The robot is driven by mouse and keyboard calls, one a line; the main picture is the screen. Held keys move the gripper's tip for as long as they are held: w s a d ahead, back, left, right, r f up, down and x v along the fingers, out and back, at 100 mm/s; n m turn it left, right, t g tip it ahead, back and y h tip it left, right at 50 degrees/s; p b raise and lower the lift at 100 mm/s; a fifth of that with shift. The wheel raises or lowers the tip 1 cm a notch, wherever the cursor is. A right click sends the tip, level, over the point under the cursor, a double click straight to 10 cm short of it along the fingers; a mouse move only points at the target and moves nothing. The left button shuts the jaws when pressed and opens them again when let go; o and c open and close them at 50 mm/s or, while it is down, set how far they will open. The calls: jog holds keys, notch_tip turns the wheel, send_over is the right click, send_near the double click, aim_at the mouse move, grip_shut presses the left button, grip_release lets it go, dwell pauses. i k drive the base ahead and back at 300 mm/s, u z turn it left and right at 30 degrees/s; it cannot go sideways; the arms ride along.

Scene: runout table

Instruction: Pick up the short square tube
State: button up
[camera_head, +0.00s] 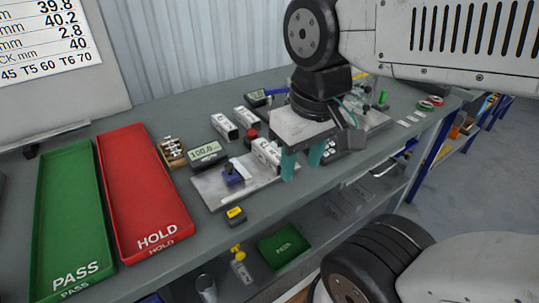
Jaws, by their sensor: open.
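Several pale square tubes lie near the middle of the table: one square tube (224,126) at the back left, another square tube (246,118) to its right, and a third square tube (266,153) on a grey metal plate. I cannot tell for sure which is the short one. My gripper (301,162) points down with two teal fingers apart, just right of the third tube. Nothing shows between the fingers. The gripper body may hide part of what lies behind it.
A green PASS tray (73,262) and a red HOLD tray (150,214) stand at the left. A blue clamp (233,175) sits on the plate, with a digital display (208,154) behind it. A red knob (251,135) stands close to the tubes. The table front is mostly clear.

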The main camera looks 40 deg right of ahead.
aim_at(265, 152)
jog(key=z, duration=2.7)
jog(key=k, duration=1.25)
jog(key=u, duration=0.95)
